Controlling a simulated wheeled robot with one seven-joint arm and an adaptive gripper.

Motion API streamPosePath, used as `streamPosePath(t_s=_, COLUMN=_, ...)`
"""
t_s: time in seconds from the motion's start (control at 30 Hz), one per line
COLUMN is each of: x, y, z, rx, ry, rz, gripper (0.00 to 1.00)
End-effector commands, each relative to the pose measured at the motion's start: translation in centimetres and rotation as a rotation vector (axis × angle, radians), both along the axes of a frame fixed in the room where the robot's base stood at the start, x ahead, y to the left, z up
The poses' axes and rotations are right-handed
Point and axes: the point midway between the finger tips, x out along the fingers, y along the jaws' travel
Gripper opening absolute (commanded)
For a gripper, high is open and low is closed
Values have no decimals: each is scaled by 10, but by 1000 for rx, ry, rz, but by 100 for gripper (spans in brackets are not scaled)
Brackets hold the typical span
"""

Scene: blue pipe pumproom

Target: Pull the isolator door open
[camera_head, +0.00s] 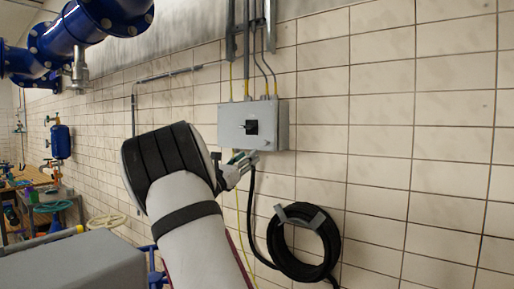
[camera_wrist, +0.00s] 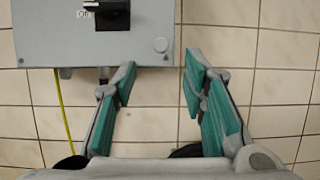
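The isolator is a grey box (camera_head: 270,108) on the tiled wall, with a black rotary switch (camera_head: 251,127) on its front. Its door looks shut. My gripper (camera_head: 246,157) is at the box's lower edge in the head view. In the wrist view my gripper (camera_wrist: 158,85) is open, its teal-padded fingers spread below the box's lower right corner, with nothing between them.
A coiled black hose (camera_head: 330,245) hangs on a wall bracket below the box. Conduits (camera_head: 247,50) run up from the box. A yellow-green cable (camera_wrist: 62,105) hangs below it. The wall to the right is bare tile. Blue pipes (camera_head: 75,30) are at upper left.

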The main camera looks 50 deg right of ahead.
Motion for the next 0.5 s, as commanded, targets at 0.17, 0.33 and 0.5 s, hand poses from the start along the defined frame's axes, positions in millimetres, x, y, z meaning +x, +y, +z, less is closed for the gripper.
streamPosePath(t_s=0.17, x=4, y=-35, z=11, rx=0, ry=-6, rz=-3, gripper=39)
streamPosePath(t_s=0.33, x=6, y=-63, z=23, rx=1, ry=-4, rz=-3, gripper=39)
streamPosePath(t_s=0.5, x=6, y=-83, z=32, rx=1, ry=-4, rz=-2, gripper=39)
